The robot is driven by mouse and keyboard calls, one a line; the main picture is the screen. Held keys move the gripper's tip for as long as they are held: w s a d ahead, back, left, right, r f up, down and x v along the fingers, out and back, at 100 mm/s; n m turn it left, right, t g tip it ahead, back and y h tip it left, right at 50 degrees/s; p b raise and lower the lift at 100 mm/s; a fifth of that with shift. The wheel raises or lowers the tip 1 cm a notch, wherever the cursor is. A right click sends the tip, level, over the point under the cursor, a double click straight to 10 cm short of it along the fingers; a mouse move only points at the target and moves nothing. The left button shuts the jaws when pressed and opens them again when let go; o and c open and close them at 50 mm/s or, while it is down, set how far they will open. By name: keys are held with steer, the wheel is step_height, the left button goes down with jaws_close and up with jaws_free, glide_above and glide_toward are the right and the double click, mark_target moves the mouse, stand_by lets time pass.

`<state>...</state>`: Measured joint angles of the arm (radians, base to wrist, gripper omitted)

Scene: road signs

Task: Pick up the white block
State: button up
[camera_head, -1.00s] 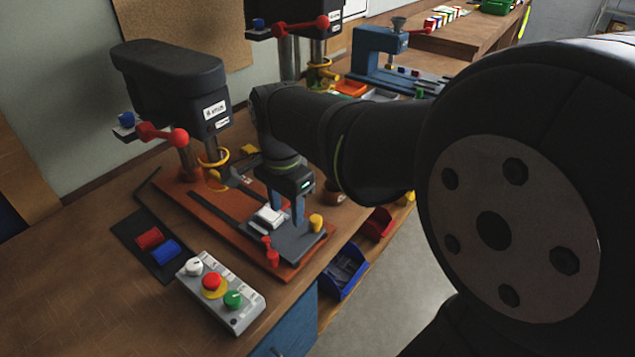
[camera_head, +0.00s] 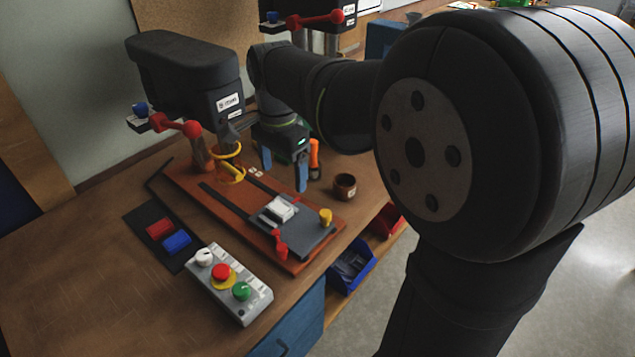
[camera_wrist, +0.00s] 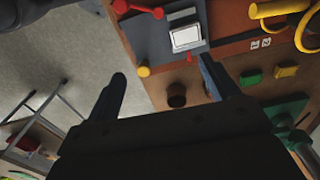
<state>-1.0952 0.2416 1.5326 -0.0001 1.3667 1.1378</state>
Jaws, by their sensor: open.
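The white block (camera_head: 279,209) lies on a grey plate (camera_head: 309,236) on the orange-brown base of the drill press. In the wrist view the white block (camera_wrist: 186,38) shows near the top, right of centre, on the same plate. My gripper (camera_head: 284,178) is open and empty, raised behind the block and apart from it in the head view. In the wrist view the fingers of my gripper (camera_wrist: 162,68) are spread wide, with the block beyond the right finger's tip.
The drill press (camera_head: 180,75) with red handle and yellow ring stands left of my gripper. Red (camera_head: 160,229) and blue (camera_head: 177,241) blocks lie on a dark mat. A button box (camera_head: 229,284) is in front. A brown cup (camera_head: 345,186) stands right of my gripper.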

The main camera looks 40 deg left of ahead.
steer(key=w+a+r, duration=0.2)
steer(key=a, duration=0.3)
glide_above(279, 207)
steer(key=f, duration=1.1)
steer(key=shift+s+d+f, duration=0.1)
steer(key=shift+s+f, duration=0.1)
steer(key=shift+f, duration=0.1)
steer(key=shift+w+f, duration=0.15)
steer(key=shift+f, duration=2.5)
steer(key=c, duration=1.1)
